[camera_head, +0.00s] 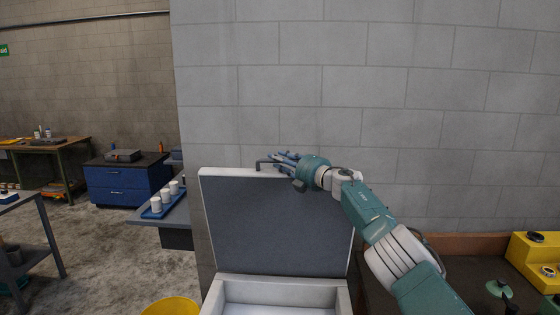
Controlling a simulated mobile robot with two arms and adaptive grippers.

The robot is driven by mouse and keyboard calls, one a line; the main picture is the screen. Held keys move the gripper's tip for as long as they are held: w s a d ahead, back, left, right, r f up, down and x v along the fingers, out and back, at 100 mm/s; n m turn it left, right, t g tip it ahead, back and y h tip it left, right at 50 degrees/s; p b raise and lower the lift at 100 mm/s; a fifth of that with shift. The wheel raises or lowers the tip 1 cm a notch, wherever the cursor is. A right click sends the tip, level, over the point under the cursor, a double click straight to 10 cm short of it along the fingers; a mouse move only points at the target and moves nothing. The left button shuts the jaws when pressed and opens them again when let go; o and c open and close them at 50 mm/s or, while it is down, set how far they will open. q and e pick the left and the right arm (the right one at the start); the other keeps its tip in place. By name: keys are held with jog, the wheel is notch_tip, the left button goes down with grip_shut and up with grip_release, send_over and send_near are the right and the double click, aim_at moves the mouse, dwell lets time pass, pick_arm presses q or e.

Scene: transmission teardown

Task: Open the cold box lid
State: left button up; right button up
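The cold box (343,300) is at the bottom centre, with a white rim and a pale inside partly cut off by the frame. Its lid (278,225) stands upright at the back of the box, showing a dark grey inner face with a white edge. A thin dark handle (262,164) shows at the lid's top edge. My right gripper (284,161) is at that top edge beside the handle, its bluish fingers pointing left. I cannot tell whether the fingers close around the handle. My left gripper is out of view.
A grey block wall (450,100) rises behind the lid. Left of the box are a blue tray (163,201) with white cups and a yellow bucket (172,306). A yellow holder (538,258) sits on the dark bench at right. A blue cabinet (123,183) stands farther back.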

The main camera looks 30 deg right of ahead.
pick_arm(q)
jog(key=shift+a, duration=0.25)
pick_arm(e)
jog(key=shift+a, duration=0.1)
jog(key=shift+s+d, duration=0.3)
jog(key=shift+s, duration=0.2)
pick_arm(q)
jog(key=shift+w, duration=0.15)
pick_arm(e)
jog(key=s+d, duration=0.1)
jog(key=s, duration=0.9)
jog(key=shift+s+d, duration=0.4)
jog(key=shift+f, duration=0.1)
